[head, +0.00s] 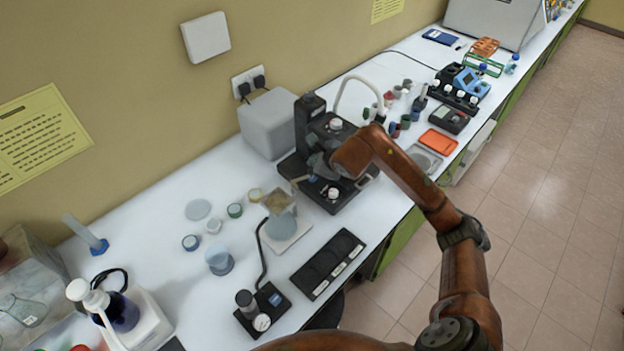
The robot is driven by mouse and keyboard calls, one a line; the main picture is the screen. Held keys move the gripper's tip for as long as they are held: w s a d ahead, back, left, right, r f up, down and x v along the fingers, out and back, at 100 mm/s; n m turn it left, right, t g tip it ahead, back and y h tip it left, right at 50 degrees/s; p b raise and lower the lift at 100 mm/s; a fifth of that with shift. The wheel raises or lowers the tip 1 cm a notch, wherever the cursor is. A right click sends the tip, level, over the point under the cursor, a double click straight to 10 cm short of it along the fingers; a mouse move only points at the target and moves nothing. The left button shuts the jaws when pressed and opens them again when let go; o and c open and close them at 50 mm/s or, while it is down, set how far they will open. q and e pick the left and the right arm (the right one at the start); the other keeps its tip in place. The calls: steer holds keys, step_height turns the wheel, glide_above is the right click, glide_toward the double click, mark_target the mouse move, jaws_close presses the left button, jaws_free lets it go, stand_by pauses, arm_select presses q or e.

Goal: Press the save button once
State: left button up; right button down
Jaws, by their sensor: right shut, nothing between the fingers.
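I cannot make out any button marked save at this size. A black instrument (305,125) stands at the back of the white bench, with an upright column, a flat base and white-topped round parts. My right gripper (302,181) is shut and empty, low over the left part of this instrument. The gripper and its arm hide part of the instrument. I cannot tell whether the fingertips touch it. My left gripper is not in view.
A black box with a small blue screen (274,299) lies at the front edge, beside a black tray (327,264). Cups, an orange pad (438,141) and racks crowd the bench to the right.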

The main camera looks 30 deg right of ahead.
mark_target(314, 179)
step_height(314, 179, down, 4)
steer(key=shift+b, duration=0.95)
steer(key=shift+f, duration=0.25)
arm_select(q)
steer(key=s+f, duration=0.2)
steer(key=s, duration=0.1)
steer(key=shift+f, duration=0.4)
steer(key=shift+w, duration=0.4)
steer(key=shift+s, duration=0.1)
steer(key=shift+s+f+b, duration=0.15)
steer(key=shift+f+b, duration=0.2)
steer(key=shift+b, duration=0.2)
arm_select(e)
steer(key=shift+f, duration=0.4)
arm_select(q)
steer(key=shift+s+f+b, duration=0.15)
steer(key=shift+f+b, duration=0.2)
arm_select(e)
steer(key=shift+f, duration=0.5)
steer(key=shift+r, duration=0.1)
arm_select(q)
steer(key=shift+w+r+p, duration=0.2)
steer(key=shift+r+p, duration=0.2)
arm_select(e)
steer(key=shift+r, duration=0.8)
